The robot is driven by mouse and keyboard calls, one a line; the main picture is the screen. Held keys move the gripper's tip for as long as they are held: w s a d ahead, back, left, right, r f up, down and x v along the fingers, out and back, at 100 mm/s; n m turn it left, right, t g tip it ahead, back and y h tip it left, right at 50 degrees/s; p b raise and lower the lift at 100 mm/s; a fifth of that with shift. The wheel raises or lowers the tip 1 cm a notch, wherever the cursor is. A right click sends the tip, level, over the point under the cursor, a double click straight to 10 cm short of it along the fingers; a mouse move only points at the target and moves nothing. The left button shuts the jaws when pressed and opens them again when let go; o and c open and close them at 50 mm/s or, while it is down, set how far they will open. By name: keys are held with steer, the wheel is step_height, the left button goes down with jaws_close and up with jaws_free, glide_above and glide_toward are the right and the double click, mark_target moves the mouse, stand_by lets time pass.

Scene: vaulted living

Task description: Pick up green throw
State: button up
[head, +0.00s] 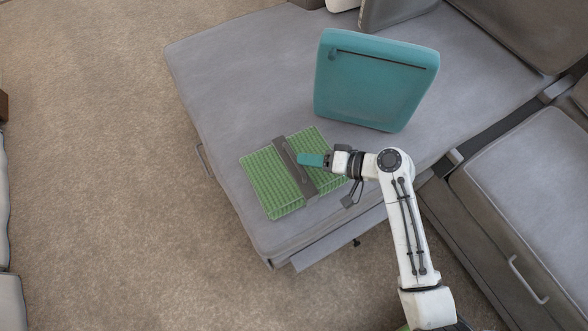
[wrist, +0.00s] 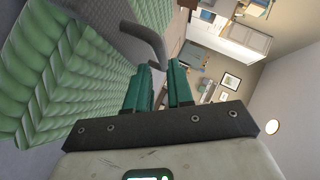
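The green throw (head: 264,181) lies folded on the grey sofa seat near its front corner, with a dark grey strap (head: 290,168) around its middle. My gripper (head: 306,160) is over the strap and the throw's upper part in the head view. In the wrist view its two teal fingers (wrist: 161,86) stand apart with a gap and nothing visible between them. The throw (wrist: 75,85) fills the left of the wrist view. A curved grey part of the strap (wrist: 148,38) is close beyond the fingertips; I cannot tell if they touch. Part of the throw is hidden behind my gripper.
A teal cushion (head: 375,82) stands on the sofa (head: 220,75) behind the throw. Another grey seat section (head: 535,185) with a handle is at the right. Open carpet (head: 110,160) lies to the left. The wrist view also shows distant furniture and wall pictures.

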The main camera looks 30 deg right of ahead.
mark_target(295, 159)
steer(key=x, duration=0.4)
steer(key=shift+a+b, duration=0.3)
steer(key=shift+b, duration=0.1)
jaws_close()
stand_by(1.1)
